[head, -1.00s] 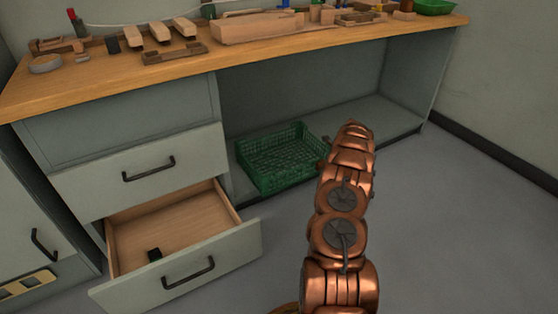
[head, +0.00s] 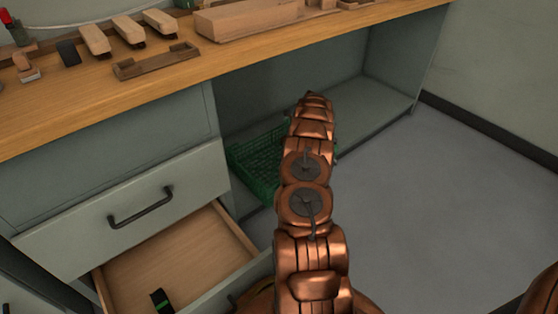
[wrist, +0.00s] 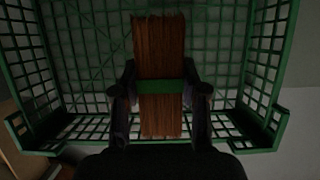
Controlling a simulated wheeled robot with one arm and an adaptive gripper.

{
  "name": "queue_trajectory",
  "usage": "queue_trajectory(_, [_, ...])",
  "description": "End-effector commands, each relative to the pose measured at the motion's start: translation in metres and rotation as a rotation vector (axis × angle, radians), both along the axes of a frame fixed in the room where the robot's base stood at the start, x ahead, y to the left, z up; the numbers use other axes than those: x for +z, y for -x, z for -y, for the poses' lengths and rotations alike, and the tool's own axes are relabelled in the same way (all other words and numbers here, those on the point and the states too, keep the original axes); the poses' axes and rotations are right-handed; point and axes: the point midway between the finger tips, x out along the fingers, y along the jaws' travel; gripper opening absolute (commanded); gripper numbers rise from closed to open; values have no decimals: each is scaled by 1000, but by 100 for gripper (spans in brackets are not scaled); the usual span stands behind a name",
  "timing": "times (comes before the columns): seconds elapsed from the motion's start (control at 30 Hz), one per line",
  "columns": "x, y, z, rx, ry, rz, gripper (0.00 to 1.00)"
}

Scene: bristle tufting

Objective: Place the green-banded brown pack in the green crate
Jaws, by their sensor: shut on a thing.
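The green-banded brown pack (wrist: 160,52) is upright in the wrist view, with a green band around its middle. My gripper (wrist: 161,90) is shut on it at the band, one finger on each side. The green crate (wrist: 85,40) spreads behind and around the pack in the wrist view; its mesh floor and walls show. How far the pack is above the crate floor I cannot tell. In the head view the green crate (head: 257,160) sits on the low shelf under the bench, partly hidden by my arm, which also hides the gripper and pack.
An open drawer (head: 180,262) left of the crate holds a small dark item with a green mark (head: 161,301). A closed drawer (head: 130,205) is above it. The wooden bench top (head: 100,95) carries brushes and wooden blocks. Floor at right (head: 440,200) is clear.

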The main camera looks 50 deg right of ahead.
Motion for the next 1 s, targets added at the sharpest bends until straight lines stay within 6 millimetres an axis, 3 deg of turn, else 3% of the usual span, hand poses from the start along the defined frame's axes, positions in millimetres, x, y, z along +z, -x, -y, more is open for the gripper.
queue_trajectory(0.3, [-52, 2, -1, 0, -5, -2, 6])
queue_trajectory(0.53, [-69, 1, 0, 0, -2, -1, 6])
queue_trajectory(0.73, [-96, 1, 0, 0, -2, -1, 6])
queue_trajectory(1.0, [-97, 0, -1, -1, -1, 0, 6])
